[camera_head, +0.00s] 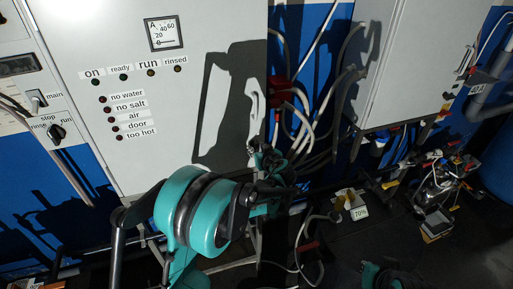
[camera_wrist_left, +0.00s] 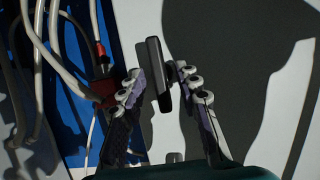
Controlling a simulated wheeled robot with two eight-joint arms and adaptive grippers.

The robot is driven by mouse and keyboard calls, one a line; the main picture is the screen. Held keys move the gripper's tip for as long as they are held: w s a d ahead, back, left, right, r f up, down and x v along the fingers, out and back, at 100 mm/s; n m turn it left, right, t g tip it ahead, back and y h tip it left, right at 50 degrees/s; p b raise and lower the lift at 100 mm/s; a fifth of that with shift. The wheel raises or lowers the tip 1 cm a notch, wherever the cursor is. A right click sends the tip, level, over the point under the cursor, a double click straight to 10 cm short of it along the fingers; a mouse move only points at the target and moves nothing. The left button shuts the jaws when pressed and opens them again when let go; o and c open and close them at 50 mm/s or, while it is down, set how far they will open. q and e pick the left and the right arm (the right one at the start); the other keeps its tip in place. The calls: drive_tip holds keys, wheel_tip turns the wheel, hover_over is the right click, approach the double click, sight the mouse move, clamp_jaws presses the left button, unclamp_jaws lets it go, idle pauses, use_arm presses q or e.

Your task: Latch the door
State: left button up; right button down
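The light grey door (camera_head: 215,35) with the meter and indicator labels fills the upper left of the head view. A slim handle (camera_head: 254,107) stands near its right edge; I cannot tell whether it is latched. My left gripper (camera_head: 266,158) is just below the handle in the head view, its fingers small and partly hidden by my teal wrist. In the left wrist view, my left gripper (camera_wrist_left: 160,88) is open, with a dark, upright handle (camera_wrist_left: 157,74) in the gap between its fingers, nearer the right finger. No grip on it shows.
Hoses (camera_head: 300,110) and a red fitting (camera_head: 280,90) hang against the blue wall right of the door. A second grey cabinet (camera_head: 415,55) stands at the right. Small equipment and a 70% label (camera_head: 360,212) are on the dark floor.

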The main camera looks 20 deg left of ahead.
use_arm(q)
drive_tip(key=shift+w+a+f, duration=0.1)
drive_tip(key=shift+w+a, duration=0.1)
drive_tip(key=shift+a, duration=0.05)
clamp_jaws()
